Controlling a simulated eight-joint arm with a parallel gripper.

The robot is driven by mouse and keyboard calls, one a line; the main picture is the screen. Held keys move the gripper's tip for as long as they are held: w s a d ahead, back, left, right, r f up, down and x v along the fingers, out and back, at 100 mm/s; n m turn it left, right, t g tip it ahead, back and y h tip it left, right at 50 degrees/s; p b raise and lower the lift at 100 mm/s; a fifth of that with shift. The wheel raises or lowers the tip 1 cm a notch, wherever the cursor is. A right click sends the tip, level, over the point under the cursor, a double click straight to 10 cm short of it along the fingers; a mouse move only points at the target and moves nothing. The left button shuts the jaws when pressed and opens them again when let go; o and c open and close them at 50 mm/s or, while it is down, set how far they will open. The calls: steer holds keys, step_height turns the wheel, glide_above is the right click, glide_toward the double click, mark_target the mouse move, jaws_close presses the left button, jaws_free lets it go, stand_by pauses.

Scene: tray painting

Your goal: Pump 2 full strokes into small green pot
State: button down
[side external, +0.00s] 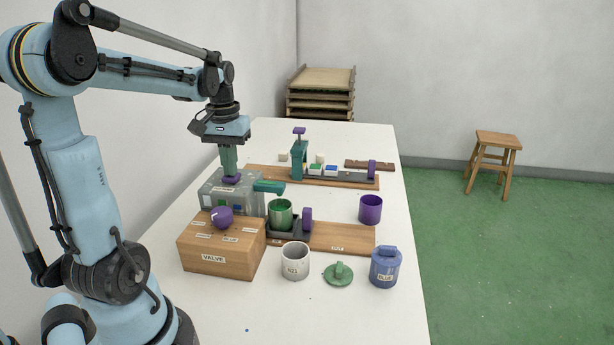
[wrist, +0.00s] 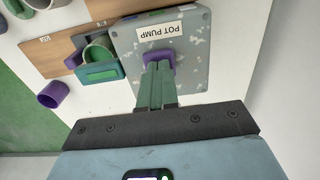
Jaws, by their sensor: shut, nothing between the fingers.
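The grey pump box (side external: 211,190), labelled POT PUMP in the wrist view (wrist: 190,60), carries a purple pump head (side external: 231,180) on top. My gripper (side external: 230,173) is shut with nothing between its fingers, pointing down. Its fingertips (wrist: 156,66) are right at the purple head, seemingly touching it from above; how far the head is pressed is unclear. A green spout (side external: 269,187) juts right from the box. The small green pot (side external: 280,216) stands open in a dark holder (side external: 283,236), below and near the spout's end.
A wooden valve box (side external: 213,263) with a purple knob (side external: 222,217) stands in front. A white pot (side external: 295,262), a green lid (side external: 338,274) and a blue lidded pot (side external: 385,269) stand at the front right. A purple pot (side external: 370,210) is right. A teal press (side external: 299,160) stands behind.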

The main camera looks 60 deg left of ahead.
steer(key=shift+r, duration=2.25)
steer(key=shift+r, duration=0.1)
step_height(320, 180, up, 5)
steer(key=shift+f, duration=0.1)
steer(key=w+d+f+m+t, duration=0.1)
steer(key=d+f+m+t, duration=0.2)
steer(key=d, duration=0.9)
steer(key=w+d+f+m+t, duration=0.1)
steer(key=d+f+m+t, duration=0.3)
steer(key=d, duration=0.7)
step_height(320, 180, down, 4)
steer(key=shift+w+d+r+m, duration=0.15)
steer(key=shift+d+m, duration=0.25)
steer(key=shift+m, duration=0.6)
